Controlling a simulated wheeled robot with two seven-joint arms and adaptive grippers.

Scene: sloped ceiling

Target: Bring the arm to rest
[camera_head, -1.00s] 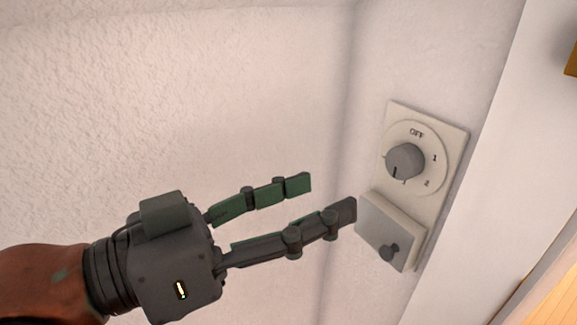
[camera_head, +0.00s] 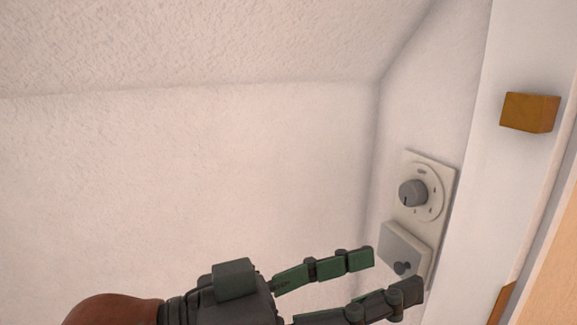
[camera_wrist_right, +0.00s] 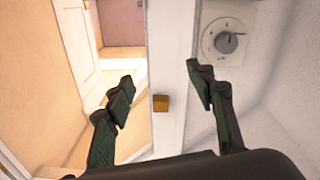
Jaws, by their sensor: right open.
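My right gripper (camera_head: 391,275) is at the bottom of the head view, its arm coming in from the lower left. Its two green and dark fingers are apart with nothing between them. In the right wrist view the open gripper (camera_wrist_right: 158,85) has a finger on each side, with a white post behind the gap. The fingertips overlap the lower edge of the wall panel in the head view; I cannot tell how near they are to it. My left gripper is not in view.
A wooden block (camera_head: 530,112) sticks out from the white post. A doorway (camera_wrist_right: 120,70) opens beyond it. The sloped ceiling (camera_head: 200,40) is above.

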